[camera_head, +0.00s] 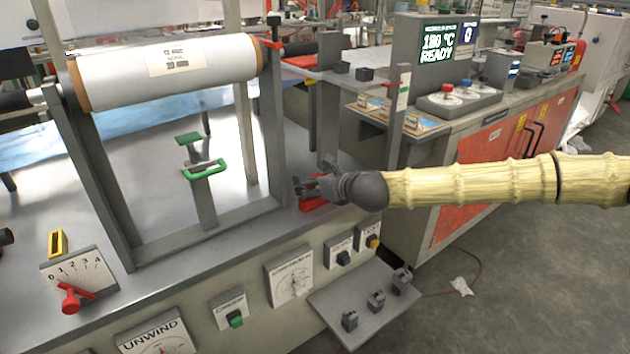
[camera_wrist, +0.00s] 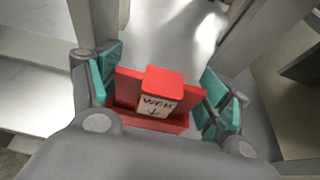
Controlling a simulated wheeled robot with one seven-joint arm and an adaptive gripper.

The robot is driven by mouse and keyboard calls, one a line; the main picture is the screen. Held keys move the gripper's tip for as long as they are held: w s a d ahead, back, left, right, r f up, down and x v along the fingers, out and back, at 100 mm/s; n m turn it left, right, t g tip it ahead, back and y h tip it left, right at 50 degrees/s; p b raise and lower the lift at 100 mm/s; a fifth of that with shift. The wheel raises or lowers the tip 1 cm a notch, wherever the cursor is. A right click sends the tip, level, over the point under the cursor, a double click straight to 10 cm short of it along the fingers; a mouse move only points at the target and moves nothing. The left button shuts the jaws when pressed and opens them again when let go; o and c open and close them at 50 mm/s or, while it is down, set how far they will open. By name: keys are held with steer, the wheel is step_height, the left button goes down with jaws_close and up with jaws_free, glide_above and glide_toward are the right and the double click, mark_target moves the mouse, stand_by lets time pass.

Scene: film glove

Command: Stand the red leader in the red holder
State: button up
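In the wrist view, a red block with a white label reading "WGH" and a down arrow (camera_wrist: 160,92), seemingly the red leader, lies between my fingers. Wider red walls (camera_wrist: 127,88), seemingly the red holder, show behind and below it. I cannot tell how deep the block sits. My gripper (camera_wrist: 163,88) has its teal pads spread apart on both sides, with gaps to the block. In the head view my gripper (camera_head: 312,185) is low over the bench's right end, just above the red holder (camera_head: 314,204), and hides most of the block.
A metal frame post (camera_head: 272,125) stands just left of my gripper, under a white roll (camera_head: 165,70). Another post (camera_head: 398,115) stands to the right. Control panels line the bench front; a small shelf (camera_head: 350,305) juts out below.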

steer(key=shift+o, duration=0.7)
steer(key=v, duration=1.2)
